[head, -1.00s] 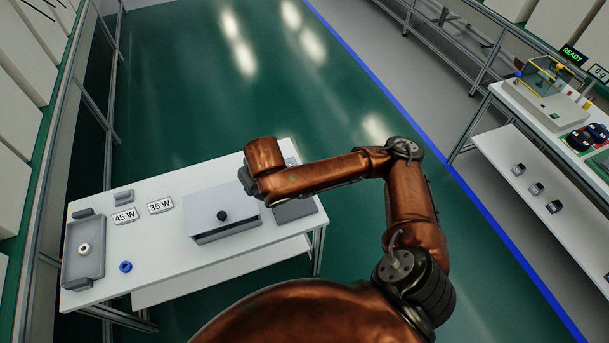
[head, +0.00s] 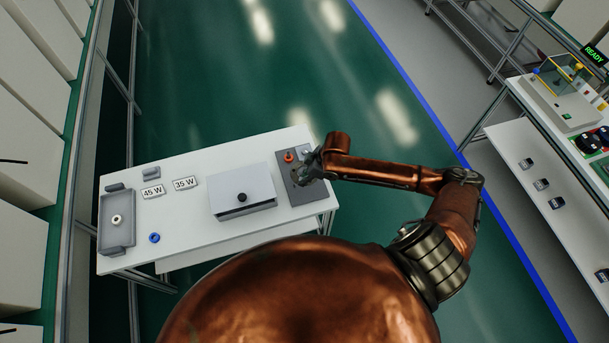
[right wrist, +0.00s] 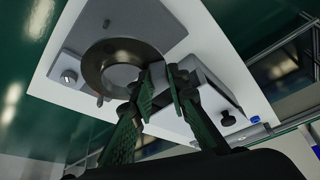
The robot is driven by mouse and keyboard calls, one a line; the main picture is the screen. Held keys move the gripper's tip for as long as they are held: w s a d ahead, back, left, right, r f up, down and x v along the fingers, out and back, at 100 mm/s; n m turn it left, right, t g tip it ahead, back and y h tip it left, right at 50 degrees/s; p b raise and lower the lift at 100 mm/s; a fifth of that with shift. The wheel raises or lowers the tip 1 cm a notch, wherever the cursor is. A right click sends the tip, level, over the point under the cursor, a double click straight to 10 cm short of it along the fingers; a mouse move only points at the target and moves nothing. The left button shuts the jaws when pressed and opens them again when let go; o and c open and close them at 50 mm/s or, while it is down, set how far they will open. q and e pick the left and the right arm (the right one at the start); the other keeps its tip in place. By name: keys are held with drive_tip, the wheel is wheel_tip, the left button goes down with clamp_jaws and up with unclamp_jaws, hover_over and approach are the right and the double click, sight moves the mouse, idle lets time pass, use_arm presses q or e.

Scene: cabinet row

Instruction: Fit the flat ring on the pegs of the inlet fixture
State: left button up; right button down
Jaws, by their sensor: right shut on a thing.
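The flat ring (right wrist: 97,62) is dark, shiny metal with a wide round opening in the right wrist view. My right gripper (right wrist: 162,82) is shut on its near edge; in the head view the gripper (head: 308,172) is over the right end of the table. The inlet fixture, a grey plate (right wrist: 160,32), lies under the ring and also shows in the head view (head: 309,193). A small peg (right wrist: 106,25) stands clear of the ring's rim. I cannot tell whether the ring touches the plate or hangs just above it. My left gripper is out of view.
A silver knob (right wrist: 68,76) and an orange-red knob (head: 289,157) are on the fixture. A grey box with a black knob (head: 242,197) stands left of it. A tray (head: 108,232) with a pale ring and a blue ring (head: 154,238) are farther left.

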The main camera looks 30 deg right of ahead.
drive_tip(key=shift+f, duration=0.1)
drive_tip(key=shift+p, duration=0.4)
drive_tip(key=shift+f+b, duration=1.1)
drive_tip(key=shift+f, duration=1.8)
use_arm(q)
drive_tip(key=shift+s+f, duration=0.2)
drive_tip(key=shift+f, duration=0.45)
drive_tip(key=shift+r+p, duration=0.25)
drive_tip(key=shift+p, duration=0.05)
use_arm(e)
drive_tip(key=shift+r, duration=0.1)
use_arm(q)
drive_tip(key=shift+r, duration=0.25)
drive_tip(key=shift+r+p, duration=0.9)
drive_tip(key=shift+p, duration=0.2)
